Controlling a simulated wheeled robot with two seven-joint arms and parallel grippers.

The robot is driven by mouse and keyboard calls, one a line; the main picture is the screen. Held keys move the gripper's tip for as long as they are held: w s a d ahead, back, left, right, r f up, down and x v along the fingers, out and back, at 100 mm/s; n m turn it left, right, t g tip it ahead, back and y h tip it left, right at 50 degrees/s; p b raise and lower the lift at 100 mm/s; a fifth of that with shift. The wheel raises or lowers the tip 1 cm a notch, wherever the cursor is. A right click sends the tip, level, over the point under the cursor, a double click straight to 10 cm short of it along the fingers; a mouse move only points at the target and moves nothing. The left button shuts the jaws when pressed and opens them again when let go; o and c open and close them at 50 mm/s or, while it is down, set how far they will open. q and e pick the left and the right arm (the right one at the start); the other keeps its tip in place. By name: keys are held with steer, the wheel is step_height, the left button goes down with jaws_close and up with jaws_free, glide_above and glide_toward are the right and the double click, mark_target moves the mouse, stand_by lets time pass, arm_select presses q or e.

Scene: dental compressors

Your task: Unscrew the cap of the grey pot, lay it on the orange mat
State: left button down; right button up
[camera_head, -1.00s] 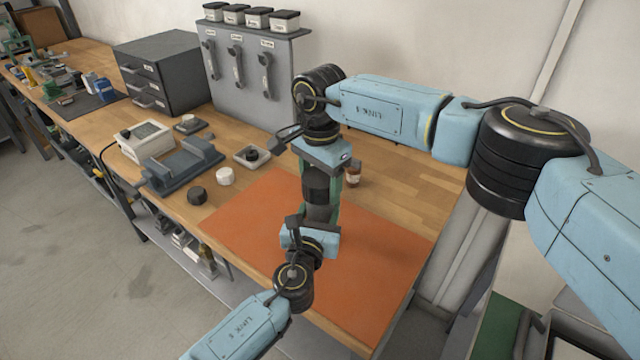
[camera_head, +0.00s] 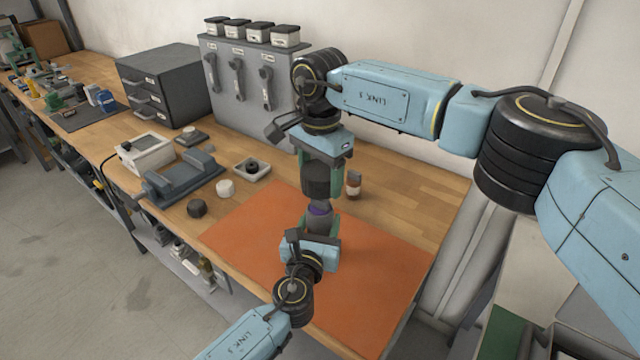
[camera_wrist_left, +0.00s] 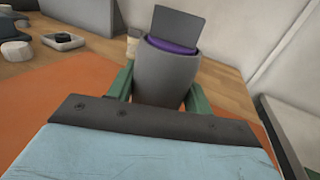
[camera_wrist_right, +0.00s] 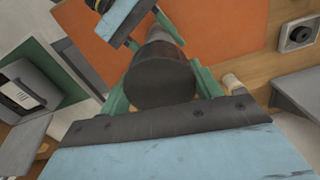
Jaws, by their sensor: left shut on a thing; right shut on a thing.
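The grey pot (camera_head: 318,222) is upright above the orange mat (camera_head: 375,265), with a purple band at its top. My left gripper (camera_head: 321,226) is shut around it. In the left wrist view the pot (camera_wrist_left: 163,82) shows its purple top (camera_wrist_left: 172,46), and a dark grey flat shape stands over it; I cannot tell what that is. The dark cap (camera_head: 317,182) is above the pot, and my right gripper (camera_head: 324,178) is shut on it from above. In the right wrist view the cap's round dark face (camera_wrist_right: 160,84) sits between the green fingers, hiding part of the pot.
A small brown jar (camera_head: 354,185) stands just behind the right gripper. A black knob (camera_head: 197,208), a white knob (camera_head: 225,188) and a square tray (camera_head: 252,168) lie left of the mat. A grey cradle (camera_head: 180,180) is beyond. Much of the mat is bare.

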arm_select(q)
steer(key=c, duration=0.5)
jaws_free()
steer(key=shift+s, duration=0.1)
